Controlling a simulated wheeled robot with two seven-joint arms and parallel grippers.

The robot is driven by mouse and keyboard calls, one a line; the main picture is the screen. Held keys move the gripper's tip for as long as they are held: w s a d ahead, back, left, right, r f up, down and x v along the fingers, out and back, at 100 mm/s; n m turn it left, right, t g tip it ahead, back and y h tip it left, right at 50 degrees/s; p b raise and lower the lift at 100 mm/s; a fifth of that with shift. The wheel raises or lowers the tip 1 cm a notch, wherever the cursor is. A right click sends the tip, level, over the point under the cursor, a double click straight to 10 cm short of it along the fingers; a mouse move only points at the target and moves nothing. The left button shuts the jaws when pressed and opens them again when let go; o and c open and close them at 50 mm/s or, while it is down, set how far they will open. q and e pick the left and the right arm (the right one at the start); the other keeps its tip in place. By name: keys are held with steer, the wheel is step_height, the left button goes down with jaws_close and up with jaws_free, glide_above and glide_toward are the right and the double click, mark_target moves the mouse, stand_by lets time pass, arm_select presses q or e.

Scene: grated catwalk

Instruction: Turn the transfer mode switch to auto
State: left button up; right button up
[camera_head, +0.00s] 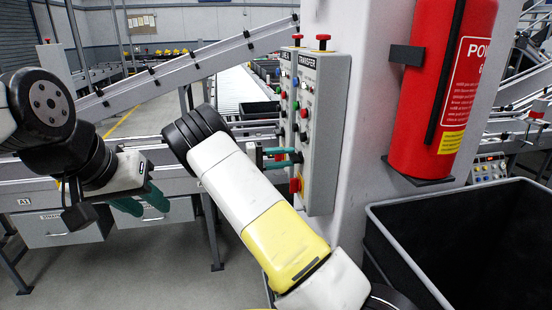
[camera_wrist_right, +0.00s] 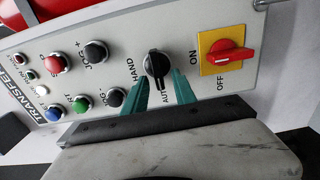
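The transfer mode switch (camera_wrist_right: 157,65) is a black rotary knob between the HAND and AUTO labels in the right wrist view. Its grip bar looks roughly upright in that picture; I cannot tell clearly which label it points to. It sits on the grey TRANSFER panel (camera_head: 324,120). My right gripper (camera_wrist_right: 162,78) has its green fingers apart, one on each side of the knob's lower part; contact is unclear. In the head view the right gripper (camera_head: 280,157) is at the panel's face, and the knob is hidden. My left gripper (camera_head: 142,201) is open and empty, away from the panel.
A red-and-yellow ON/OFF switch (camera_wrist_right: 228,55) is right beside the knob. Several push buttons (camera_wrist_right: 95,53) are on its other side. A red extinguisher (camera_head: 435,90) hangs on the column, above a black bin (camera_head: 405,262). Conveyors (camera_head: 180,75) stand behind.

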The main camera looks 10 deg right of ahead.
steer(key=a, duration=0.7)
steer(key=shift+s+a, duration=0.15)
steer(key=shift+a, duration=0.25)
steer(key=shift+a, duration=0.1)
